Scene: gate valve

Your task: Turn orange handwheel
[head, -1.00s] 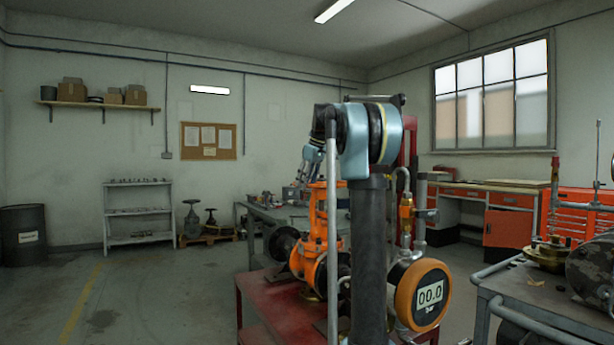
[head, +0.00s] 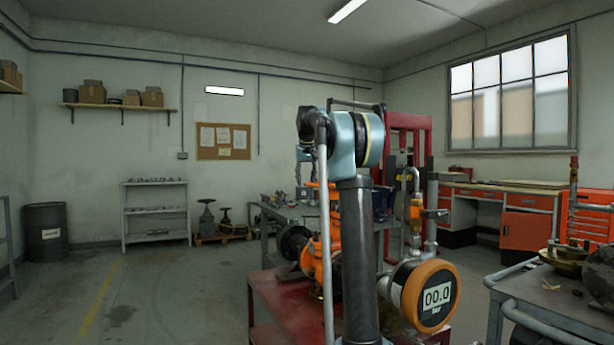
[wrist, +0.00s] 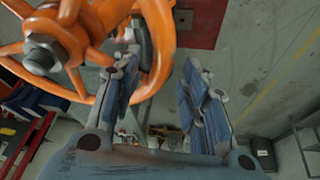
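The orange handwheel (wrist: 158,58) fills the upper left of the wrist view, with spokes running to a grey hub nut (wrist: 42,55). My gripper (wrist: 161,63) is open, its two blue-grey fingers spread apart. The left finger overlaps the right side of the wheel's rim in the picture; the right finger is clear of it. I cannot tell whether the rim lies between the fingers or whether they touch. In the head view the orange valve body (head: 312,262) stands partly behind my arm. The handwheel and gripper cannot be made out clearly there.
The valve stands on a red bench (head: 262,287). A round orange-rimmed gauge (head: 437,294) reading 00.0 and upright pipes (head: 432,205) stand close on the right. A grey cart (head: 560,300) is at the right. The floor at left is open.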

